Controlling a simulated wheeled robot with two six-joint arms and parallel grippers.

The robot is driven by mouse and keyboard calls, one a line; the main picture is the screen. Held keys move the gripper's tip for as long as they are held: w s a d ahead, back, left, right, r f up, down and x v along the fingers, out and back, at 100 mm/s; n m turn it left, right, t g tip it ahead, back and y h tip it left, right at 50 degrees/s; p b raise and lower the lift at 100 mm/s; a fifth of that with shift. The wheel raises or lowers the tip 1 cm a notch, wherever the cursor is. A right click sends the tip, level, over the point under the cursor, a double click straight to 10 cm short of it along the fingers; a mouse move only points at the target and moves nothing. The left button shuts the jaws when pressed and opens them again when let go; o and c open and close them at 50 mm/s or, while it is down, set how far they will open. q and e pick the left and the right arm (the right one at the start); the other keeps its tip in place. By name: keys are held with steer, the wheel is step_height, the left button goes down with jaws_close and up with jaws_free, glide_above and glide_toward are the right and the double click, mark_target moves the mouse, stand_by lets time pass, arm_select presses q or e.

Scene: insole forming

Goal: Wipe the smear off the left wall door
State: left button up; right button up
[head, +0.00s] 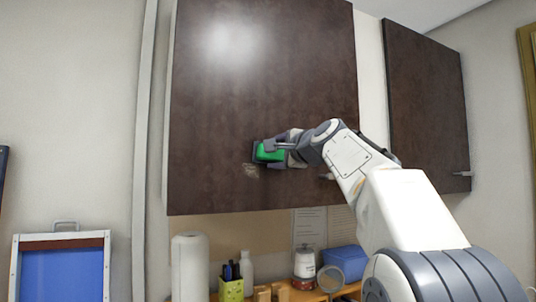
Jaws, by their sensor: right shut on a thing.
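The left wall door (220,110) is a dark brown cabinet panel in the upper middle of the head view. A pale, patchy smear (251,170) shows low on the door. My right gripper (268,152) is shut on a green sponge with a dark face (265,153). The sponge is at the door's surface just above and right of the smear; I cannot tell whether it presses on the door. Part of the smear may be hidden behind the sponge. My left gripper is not in view.
A second brown door (425,100) with a handle (462,173) is to the right. A blue framed panel (62,275) is at lower left.

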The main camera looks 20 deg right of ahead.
steer(key=shift+w+d, duration=0.15)
steer(key=shift+d, duration=2.05)
steer(key=s+b, duration=0.2)
steer(key=s, duration=0.4)
steer(key=shift+s, duration=0.1)
steer(key=s+b, duration=0.1)
steer(key=s, duration=0.1)
steer(key=shift+s+d, duration=0.1)
steer(key=shift+s, duration=0.3)
